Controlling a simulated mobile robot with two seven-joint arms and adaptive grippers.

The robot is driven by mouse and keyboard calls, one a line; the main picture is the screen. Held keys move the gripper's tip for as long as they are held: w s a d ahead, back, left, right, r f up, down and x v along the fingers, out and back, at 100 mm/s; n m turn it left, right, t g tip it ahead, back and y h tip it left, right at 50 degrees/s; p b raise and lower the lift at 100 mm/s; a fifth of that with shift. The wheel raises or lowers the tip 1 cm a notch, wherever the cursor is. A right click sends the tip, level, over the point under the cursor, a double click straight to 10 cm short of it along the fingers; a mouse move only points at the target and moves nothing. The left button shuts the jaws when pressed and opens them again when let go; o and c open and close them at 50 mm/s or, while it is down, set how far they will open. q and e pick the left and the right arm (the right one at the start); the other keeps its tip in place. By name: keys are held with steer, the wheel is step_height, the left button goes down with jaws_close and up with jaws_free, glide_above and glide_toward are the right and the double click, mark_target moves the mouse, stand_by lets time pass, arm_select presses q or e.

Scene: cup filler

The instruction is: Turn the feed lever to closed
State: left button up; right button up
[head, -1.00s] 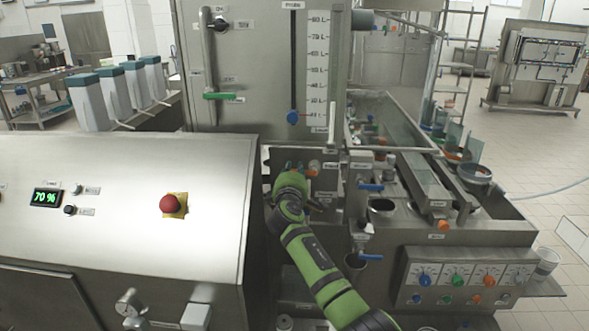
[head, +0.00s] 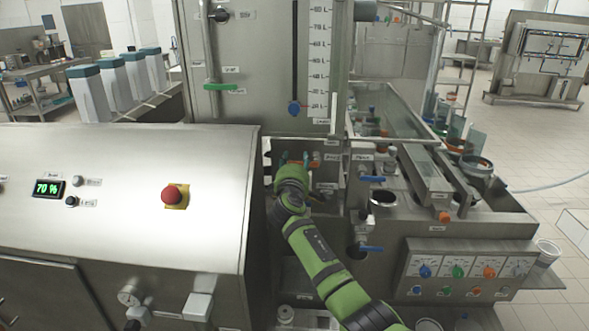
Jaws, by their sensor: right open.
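Several levers show on the machine, and their labels are too small to read, so I cannot tell which one is the feed lever. An orange lever (head: 314,165) is in the recess below the tall panel. My right gripper (head: 294,159) is open at its left end, its fingertips partly hidden by its own wrist; I cannot tell whether it touches the lever. A green-handled lever (head: 220,86) lies level on the tall panel. My left gripper is not in view.
A sloping steel cabinet (head: 120,220) with a red button (head: 171,194) and a display reading 70 % (head: 48,187) borders the recess on the left. A knob panel (head: 466,268) and a steel trough (head: 425,170) stand to the right.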

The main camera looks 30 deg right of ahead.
steer(key=v, duration=1.2)
steer(key=shift+d+f, duration=0.1)
steer(key=shift+d, duration=0.05)
